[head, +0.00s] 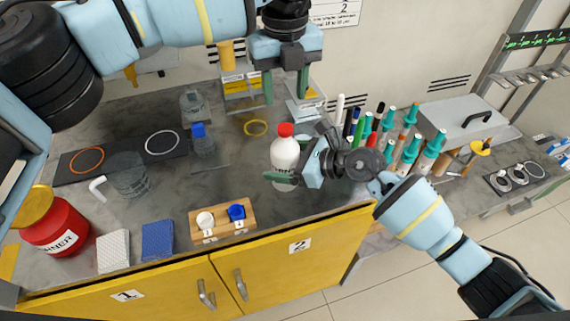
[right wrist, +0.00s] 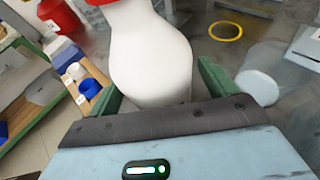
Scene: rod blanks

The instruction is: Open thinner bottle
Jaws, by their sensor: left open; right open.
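A red container (head: 62,228) with a yellow lid and a partly visible label ending in "NNER" stands at the far left of the bench. A white bottle (head: 284,157) with a red cap stands upright near the middle; it also fills the middle of the right wrist view (right wrist: 150,55). My right gripper (head: 296,162) is open, with a finger on either side of the white bottle's lower body; contact cannot be told. My left gripper (head: 286,86) is open and empty, pointing down above the white bottle's red cap.
A wooden holder (head: 222,219) with a white and a blue cap is at the front. A yellow ring (head: 255,127), glass beaker (head: 129,176) and clear bottle (head: 202,142) lie left of the white bottle. Several teal-capped tools (head: 409,147) crowd the right.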

